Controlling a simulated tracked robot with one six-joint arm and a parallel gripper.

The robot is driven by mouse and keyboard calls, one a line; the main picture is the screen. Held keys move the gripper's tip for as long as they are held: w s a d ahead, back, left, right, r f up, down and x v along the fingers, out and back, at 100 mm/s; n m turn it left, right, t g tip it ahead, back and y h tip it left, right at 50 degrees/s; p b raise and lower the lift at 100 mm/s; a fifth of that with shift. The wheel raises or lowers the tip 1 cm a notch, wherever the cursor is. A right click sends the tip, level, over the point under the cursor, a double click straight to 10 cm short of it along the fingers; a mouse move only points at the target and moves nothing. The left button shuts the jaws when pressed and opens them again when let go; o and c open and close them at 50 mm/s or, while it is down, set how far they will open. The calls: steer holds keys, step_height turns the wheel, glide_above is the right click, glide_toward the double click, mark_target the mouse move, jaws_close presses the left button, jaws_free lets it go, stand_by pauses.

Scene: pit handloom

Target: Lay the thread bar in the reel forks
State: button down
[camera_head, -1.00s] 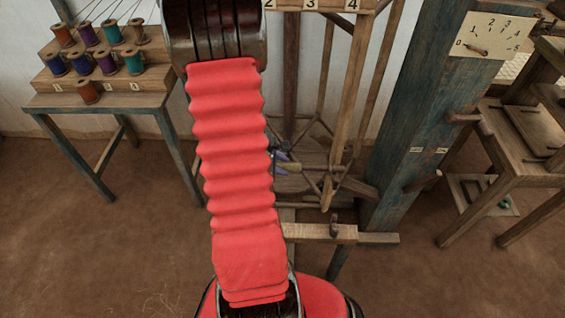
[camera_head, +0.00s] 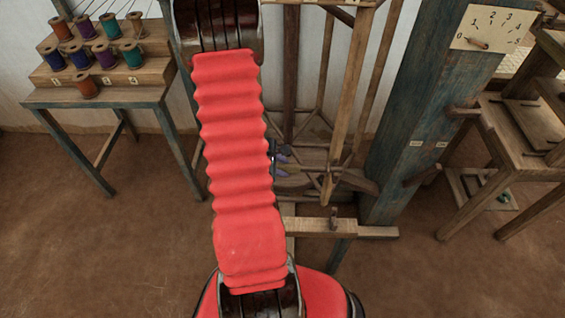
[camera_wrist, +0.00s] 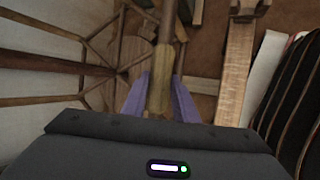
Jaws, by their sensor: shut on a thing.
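My gripper (camera_wrist: 158,98) has purple fingers closed on either side of a wooden bar (camera_wrist: 160,75), which looks like the thread bar.
A thick blue-grey post (camera_head: 415,110) with a dial plate (camera_head: 490,29) stands right of the reel. A low wooden beam (camera_head: 320,227) crosses in front. A stepped spool stand (camera_head: 100,72) is at the left, a wooden bench (camera_head: 500,130) at the right. The brown floor between is open.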

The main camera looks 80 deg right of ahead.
steer(key=c, duration=1.3)
jaws_free()
steer(key=shift+c, duration=0.2)
steer(key=shift+r, duration=0.1)
steer(key=v, duration=1.3)
steer(key=shift+a+r, duration=0.2)
steer(key=shift+a, duration=0.1)
